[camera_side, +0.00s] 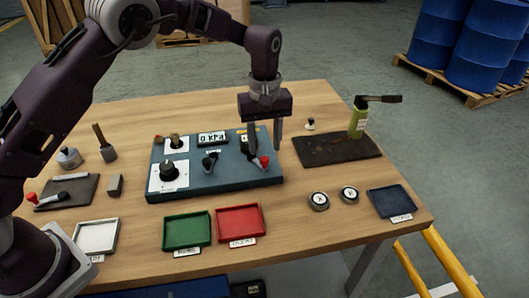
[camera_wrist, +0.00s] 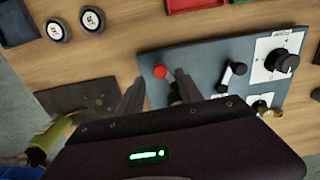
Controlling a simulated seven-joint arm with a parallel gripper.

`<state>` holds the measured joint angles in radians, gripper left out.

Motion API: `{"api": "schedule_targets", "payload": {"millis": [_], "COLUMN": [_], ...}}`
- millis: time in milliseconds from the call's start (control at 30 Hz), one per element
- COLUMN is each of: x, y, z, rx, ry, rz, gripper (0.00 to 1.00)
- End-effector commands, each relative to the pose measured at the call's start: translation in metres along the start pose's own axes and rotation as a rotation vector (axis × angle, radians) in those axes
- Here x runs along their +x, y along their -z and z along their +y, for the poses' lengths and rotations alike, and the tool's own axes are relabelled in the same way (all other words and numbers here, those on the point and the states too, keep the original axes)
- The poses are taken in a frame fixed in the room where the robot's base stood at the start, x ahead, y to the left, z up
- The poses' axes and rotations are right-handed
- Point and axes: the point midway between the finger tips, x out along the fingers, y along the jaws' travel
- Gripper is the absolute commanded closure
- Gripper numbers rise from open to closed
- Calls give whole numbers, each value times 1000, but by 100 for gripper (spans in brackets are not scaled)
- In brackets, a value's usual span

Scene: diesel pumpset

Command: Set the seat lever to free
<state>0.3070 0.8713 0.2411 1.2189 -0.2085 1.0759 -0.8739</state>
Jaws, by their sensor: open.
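A blue-grey panel (camera_side: 222,183) lies on the wooden table. At its right end is a lever with a red knob (camera_side: 264,161), which I take to be the seat lever, though I cannot read its label. The red knob also shows in the wrist view (camera_wrist: 160,71). My gripper (camera_side: 265,150) points down at this lever. Its fingers are apart, with the knob between or just beyond the tips in the wrist view (camera_wrist: 160,77). I cannot tell whether they touch it. A second, black-knobbed lever (camera_side: 210,161) stands mid-panel.
The panel also has a black dial (camera_side: 169,170), brass fittings (camera_side: 174,140) and a "0 kPa" display (camera_side: 212,138). Green (camera_side: 187,230) and red (camera_side: 240,220) trays lie in front. Another red-knobbed lever (camera_side: 32,198) lies far left.

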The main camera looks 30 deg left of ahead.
Motion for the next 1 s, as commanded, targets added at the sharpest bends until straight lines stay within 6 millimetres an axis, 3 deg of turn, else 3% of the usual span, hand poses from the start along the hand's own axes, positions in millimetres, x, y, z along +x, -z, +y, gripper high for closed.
{"api": "schedule_targets", "payload": {"millis": [200, 467, 500, 700, 1000], "x": [33, 37, 37, 36, 36], "y": [0, 0, 0, 0, 0], "z": [0, 0, 0, 0, -1], "rx": [0, 1, 1, 2, 15], "ry": [0, -2, -2, -1, -1], "rz": [-1, 0, 0, 0, 0], "gripper": [57, 57, 59, 98, 100]}}
